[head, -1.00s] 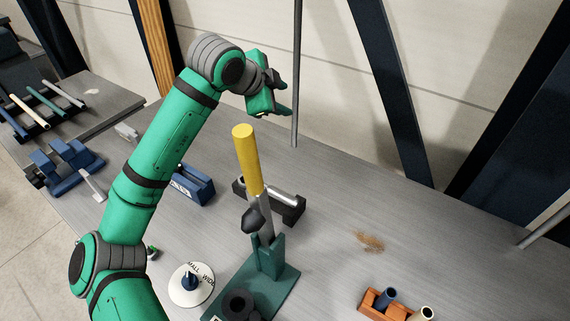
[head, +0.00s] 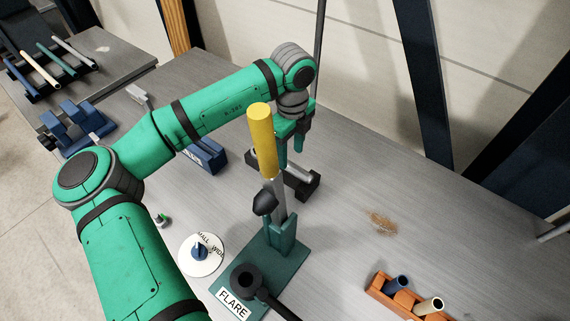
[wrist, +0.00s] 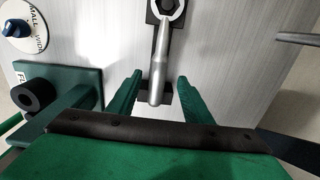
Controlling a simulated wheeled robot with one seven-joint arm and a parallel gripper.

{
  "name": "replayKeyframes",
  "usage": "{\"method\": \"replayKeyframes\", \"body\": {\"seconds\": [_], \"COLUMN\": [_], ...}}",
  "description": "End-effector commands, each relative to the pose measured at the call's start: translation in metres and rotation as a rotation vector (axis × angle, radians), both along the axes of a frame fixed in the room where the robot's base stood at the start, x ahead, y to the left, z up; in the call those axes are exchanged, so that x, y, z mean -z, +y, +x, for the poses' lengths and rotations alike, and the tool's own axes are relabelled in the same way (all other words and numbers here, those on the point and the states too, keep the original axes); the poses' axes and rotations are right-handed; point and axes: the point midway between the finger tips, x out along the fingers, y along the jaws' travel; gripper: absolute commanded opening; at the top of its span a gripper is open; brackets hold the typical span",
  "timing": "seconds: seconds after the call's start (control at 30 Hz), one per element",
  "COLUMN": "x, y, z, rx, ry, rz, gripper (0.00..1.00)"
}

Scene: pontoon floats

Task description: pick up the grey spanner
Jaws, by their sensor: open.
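The grey spanner (wrist: 162,55) lies on a black holder (head: 308,187), its ring end at the top of the wrist view and its handle end toward me. In the head view part of the spanner (head: 298,172) shows behind the yellow-handled lever; my gripper hides some of it. My gripper (head: 291,150) is open and points down over the holder. In the wrist view the spanner's handle end shows between the two fingers of my gripper (wrist: 158,88), with a gap on each side. I cannot tell how far above it the fingertips are.
A green flare stand (head: 274,256) with a yellow-topped lever (head: 263,140) stands close in front of the holder. A white dial (head: 201,262), a blue block (head: 209,156) and an orange rack (head: 380,287) are nearby. The bench right of the holder is mostly clear.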

Motion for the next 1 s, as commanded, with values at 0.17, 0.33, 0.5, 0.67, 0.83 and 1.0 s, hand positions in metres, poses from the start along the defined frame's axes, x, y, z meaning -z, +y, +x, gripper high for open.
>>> {"method": "replayKeyframes", "body": {"seconds": [0.17, 0.33, 0.5, 0.67, 0.83, 1.0], "x": [0.023, 0.043, 0.049, 0.048, 0.048, 0.048], "y": [0.01, 0.012, 0.013, 0.012, 0.01, 0.007], "z": [0.002, 0.002, 0.002, 0.002, 0.002, 0.003], "rx": [-0.015, -0.02, -0.02, -0.019, -0.016, -0.011], "ry": [0.0, 0.0, -0.001, -0.001, -0.001, -0.001], "rz": [0.003, 0.0, -0.001, -0.001, -0.001, -0.001], "gripper": [0.46, 0.46, 0.46, 0.43, 0.03, 0.0]}}
